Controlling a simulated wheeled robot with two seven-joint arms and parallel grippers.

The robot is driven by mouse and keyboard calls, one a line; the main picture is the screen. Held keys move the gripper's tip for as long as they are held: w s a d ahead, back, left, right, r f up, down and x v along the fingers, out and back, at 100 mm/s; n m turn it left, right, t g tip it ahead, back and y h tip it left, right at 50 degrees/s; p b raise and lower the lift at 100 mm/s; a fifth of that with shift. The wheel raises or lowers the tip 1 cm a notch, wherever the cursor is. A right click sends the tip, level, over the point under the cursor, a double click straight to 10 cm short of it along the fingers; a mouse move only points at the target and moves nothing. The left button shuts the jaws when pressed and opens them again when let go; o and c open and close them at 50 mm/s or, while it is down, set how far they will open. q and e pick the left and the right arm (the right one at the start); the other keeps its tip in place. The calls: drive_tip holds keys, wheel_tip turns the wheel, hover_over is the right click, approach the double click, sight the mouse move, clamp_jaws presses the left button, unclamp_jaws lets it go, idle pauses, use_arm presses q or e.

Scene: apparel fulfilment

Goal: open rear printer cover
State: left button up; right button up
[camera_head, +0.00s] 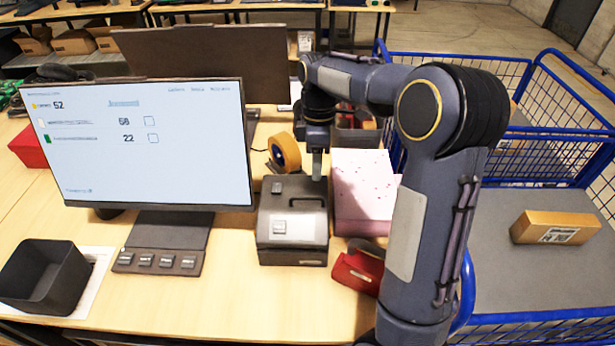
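The printer (292,254) is a dark grey box with a light label on its front, standing on the table right of the monitor. Its top rear cover (300,186) appears down. My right gripper (317,176) points downward at the rear edge of the printer, reached from the right side. The fingertips show as one narrow grey shape close to the cover; whether they touch it cannot be told, nor how far apart they are. My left gripper is not in view.
A monitor (140,140) stands left of the printer, with a black bin (42,275) in front. An orange tape roll (285,152) is behind the printer. A pink box (362,185) and red item (357,270) lie right. A blue cart (560,130) holds a brown parcel (555,228).

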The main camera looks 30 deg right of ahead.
hover_over(316, 204)
drive_tip(key=shift+f, duration=3.75)
clamp_jaws()
